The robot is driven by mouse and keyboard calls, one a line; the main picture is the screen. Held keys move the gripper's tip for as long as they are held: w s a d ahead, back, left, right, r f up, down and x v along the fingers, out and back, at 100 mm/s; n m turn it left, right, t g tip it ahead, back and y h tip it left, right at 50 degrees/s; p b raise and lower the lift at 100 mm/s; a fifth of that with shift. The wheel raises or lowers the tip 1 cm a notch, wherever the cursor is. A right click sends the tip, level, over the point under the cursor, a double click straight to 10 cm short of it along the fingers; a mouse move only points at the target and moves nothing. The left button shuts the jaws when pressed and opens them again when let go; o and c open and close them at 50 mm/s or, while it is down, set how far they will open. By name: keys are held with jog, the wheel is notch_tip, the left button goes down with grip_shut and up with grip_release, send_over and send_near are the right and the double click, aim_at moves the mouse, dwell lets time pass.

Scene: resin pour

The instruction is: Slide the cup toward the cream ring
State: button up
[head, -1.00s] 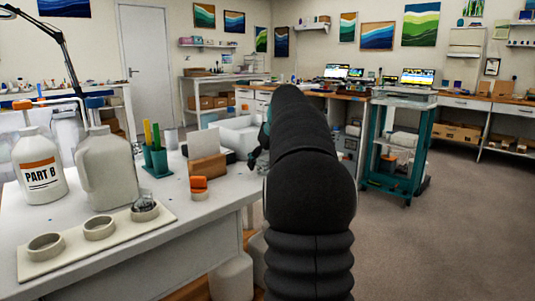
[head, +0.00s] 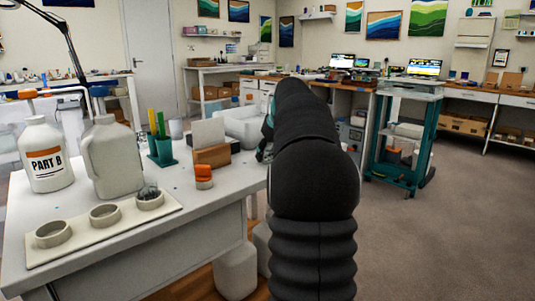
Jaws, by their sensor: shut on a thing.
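My gripper (head: 264,150) is mostly hidden behind my black arm, with a dark and teal bit showing at the table's right edge. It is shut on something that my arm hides.
A PART B bottle (head: 46,157) and a plain jug (head: 114,160) stand behind the board. A teal pen holder (head: 161,150), brown block (head: 212,155) and orange-topped piece (head: 204,176) stand farther right. A teal cart (head: 404,140) stands on open floor at right.

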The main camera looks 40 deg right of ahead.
jog(key=shift+s+a+b, duration=0.2)
jog(key=shift+a+b, duration=0.55)
jog(key=shift+a, duration=1.85)
jog(key=shift+s+a+b, duration=0.2)
jog(key=shift+a+b, duration=0.55)
jog(key=shift+a, duration=1.85)
jog(key=o, duration=1.2)
jog(key=shift+r, duration=0.1)
jog(key=v, duration=1.2)
